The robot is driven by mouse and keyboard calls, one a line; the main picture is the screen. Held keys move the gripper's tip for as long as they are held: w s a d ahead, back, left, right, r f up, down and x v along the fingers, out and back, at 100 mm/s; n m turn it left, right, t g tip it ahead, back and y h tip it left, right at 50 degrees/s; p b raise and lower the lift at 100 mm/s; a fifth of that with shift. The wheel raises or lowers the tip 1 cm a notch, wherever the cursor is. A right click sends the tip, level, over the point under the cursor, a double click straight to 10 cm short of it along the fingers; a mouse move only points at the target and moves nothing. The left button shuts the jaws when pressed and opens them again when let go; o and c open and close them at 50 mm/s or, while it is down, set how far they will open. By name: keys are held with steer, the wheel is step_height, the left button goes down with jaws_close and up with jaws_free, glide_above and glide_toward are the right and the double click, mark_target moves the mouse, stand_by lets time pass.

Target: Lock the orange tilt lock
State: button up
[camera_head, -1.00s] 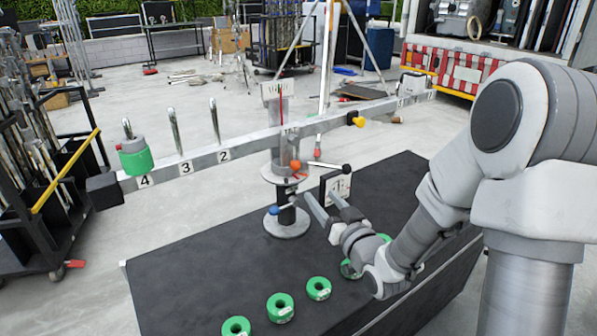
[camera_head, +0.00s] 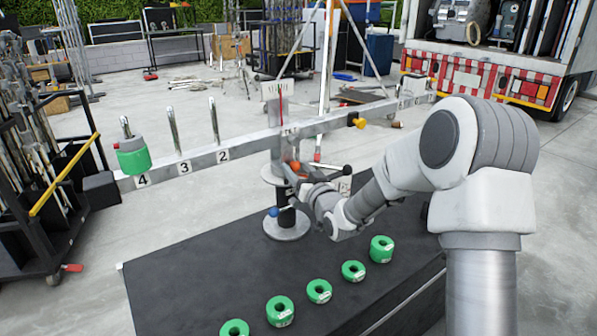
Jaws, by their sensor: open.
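The orange tilt lock (camera_head: 295,166) is a small orange knob on the grey post under the balance beam (camera_head: 250,143). My gripper (camera_head: 291,172) is at the post, its fingers open and right beside the orange knob. I cannot tell whether they touch it. A lever with a black end (camera_head: 347,170) sticks out to the right, partly behind my gripper. A blue knob (camera_head: 273,211) sits lower on the post, above the round base (camera_head: 287,228). The beam slopes down to the left, with a green weight (camera_head: 134,158) on its peg at number 4.
Several green ring weights (camera_head: 319,291) lie in a row along the front of the black table (camera_head: 190,280). A yellow knob (camera_head: 357,121) hangs at the beam's right part. The table's left part is clear.

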jaws_close()
stand_by(0.3)
stand_by(1.1)
